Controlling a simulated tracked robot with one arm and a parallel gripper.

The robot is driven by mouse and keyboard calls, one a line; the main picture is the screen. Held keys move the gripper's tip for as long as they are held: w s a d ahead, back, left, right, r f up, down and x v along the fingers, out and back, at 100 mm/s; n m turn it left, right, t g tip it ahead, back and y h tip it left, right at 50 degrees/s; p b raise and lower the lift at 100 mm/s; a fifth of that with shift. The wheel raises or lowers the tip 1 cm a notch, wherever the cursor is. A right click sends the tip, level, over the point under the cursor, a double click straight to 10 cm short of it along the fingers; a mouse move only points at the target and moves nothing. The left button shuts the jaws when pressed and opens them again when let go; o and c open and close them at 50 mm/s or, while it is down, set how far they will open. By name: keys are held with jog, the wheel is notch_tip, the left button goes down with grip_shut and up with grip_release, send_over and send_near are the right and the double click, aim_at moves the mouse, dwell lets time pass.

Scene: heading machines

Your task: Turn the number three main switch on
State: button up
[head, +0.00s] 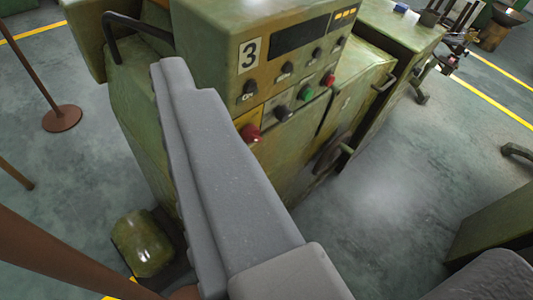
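The number three machine (222,40) is a green cabinet with a "3" plate (249,55) on its sloped panel. A red knob (251,134) on a yellowish backing sits low on the panel's left, looking like the main switch. Its label and setting cannot be read. A grey finger of my gripper (195,115) reaches across the cabinet in the picture, just left of the knob and overlapping its surroundings. Whether it touches anything is unclear. A second finger cannot be made out clearly, and nothing is seen held.
The panel also has several black knobs (286,69), a green button (305,92) and a red button (329,79). A handwheel (333,152) projects below. Brown posts with a round base (62,118) stand left. Floor (400,190) is open at right.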

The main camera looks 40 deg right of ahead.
jog(key=w+d+f+n+t+h+b, duration=0.2)
jog(key=w+d+f+n+b, duration=0.3)
jog(key=f, duration=0.4)
jog(key=w+d+f+n+t+h+b, duration=0.2)
jog(key=w+d+f+n+h+b, duration=0.1)
jog(key=w+d+f+n, duration=0.5)
jog(key=n+t+y+p, duration=0.2)
jog(key=n+y+p, duration=0.6)
jog(key=n, duration=0.6)
send_near(258, 141)
jog(key=h, duration=0.1)
jog(key=shift+h, duration=0.3)
jog(key=x, duration=0.7)
jog(key=shift+w+a+r, duration=0.1)
jog(key=shift+w+a, duration=0.1)
jog(key=shift+a, duration=0.05)
jog(key=shift+x, duration=0.85)
